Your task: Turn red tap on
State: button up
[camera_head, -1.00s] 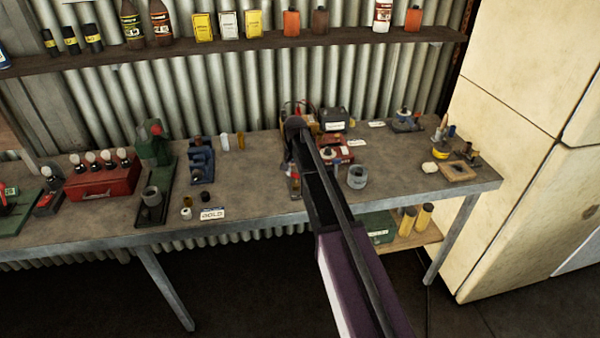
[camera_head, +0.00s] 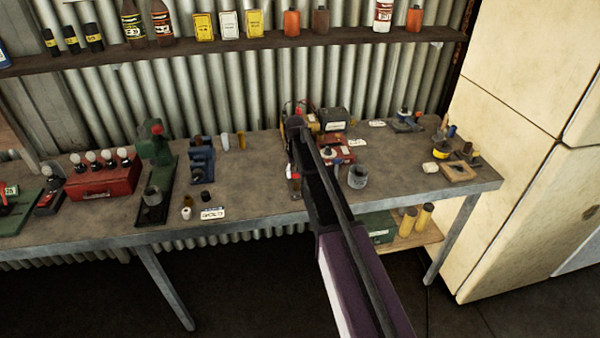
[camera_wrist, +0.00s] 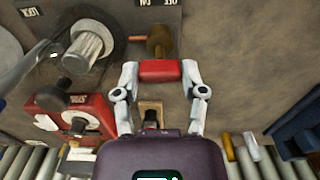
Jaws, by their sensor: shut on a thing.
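The red tap handle (camera_wrist: 160,70) shows in the wrist view as a short red bar lying across the picture. It joins a brass-coloured tap body (camera_wrist: 160,42) just above it, with a coppery pipe stub at the left. My gripper (camera_wrist: 161,75) has its two pale fingers on either side of the red handle, shut on its ends. In the head view, the tap's red part (camera_head: 295,176) shows on the workbench just left of my arm. My arm hides most of the gripper there.
A grey metal cup (camera_head: 357,176) stands right of my arm on the workbench (camera_head: 255,180). A red device with a white dial (camera_wrist: 75,122) is left of the gripper in the wrist view. A blue vise-like tool (camera_head: 201,160) stands further left. Bare bench lies between it and the tap.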

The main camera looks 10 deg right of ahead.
jog(key=shift+s, duration=0.15)
jog(key=o, duration=1.1)
jog(key=shift+o, duration=0.2)
jog(key=s+d, duration=0.1)
jog(key=s, duration=2.8)
jog(key=shift+d, duration=0.2)
